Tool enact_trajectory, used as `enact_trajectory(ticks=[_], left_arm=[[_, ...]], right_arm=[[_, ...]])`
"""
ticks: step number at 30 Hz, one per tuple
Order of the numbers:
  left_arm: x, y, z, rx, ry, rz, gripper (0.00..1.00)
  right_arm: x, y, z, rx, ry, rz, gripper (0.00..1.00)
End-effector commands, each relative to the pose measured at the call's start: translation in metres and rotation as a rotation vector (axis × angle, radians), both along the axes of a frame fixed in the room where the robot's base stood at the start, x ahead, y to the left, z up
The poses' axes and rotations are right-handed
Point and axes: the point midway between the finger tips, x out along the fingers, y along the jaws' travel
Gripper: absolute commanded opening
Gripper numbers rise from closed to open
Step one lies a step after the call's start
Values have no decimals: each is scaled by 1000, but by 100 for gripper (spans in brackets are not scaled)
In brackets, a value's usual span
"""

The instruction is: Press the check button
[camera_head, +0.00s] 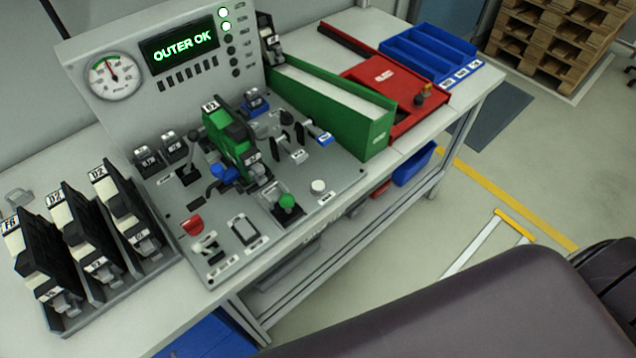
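A grey test station with a sloped control panel (262,228) stands on the bench. The panel has a green button (287,201), a white button (318,187) and a red control (193,225) at its front. Their labels are too small to read, so I cannot tell which is the check button. A green and black part (229,140) sits in the middle of the panel. The display (181,49) reads "OUTER OK", and the top two lamps beside it (225,20) glow green. Neither gripper is in view.
A rack (112,276) with several black and white units stands at the left. A green sloped chute (376,134), a red tray (372,72) and a blue divided bin (428,52) lie to the right. A dark body (470,315) covers the lower right. Space above the panel's front edge is clear.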

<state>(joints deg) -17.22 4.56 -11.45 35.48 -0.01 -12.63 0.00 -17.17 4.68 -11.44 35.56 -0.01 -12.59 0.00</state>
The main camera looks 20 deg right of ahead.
Motion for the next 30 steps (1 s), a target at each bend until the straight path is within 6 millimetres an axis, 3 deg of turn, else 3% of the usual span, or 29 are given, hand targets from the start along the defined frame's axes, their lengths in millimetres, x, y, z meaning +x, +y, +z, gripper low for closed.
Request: enact_trajectory(ticks=[6, 30], left_arm=[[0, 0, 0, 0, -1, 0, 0], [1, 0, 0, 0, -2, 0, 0]], right_arm=[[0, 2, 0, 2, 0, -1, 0], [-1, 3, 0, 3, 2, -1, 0]])
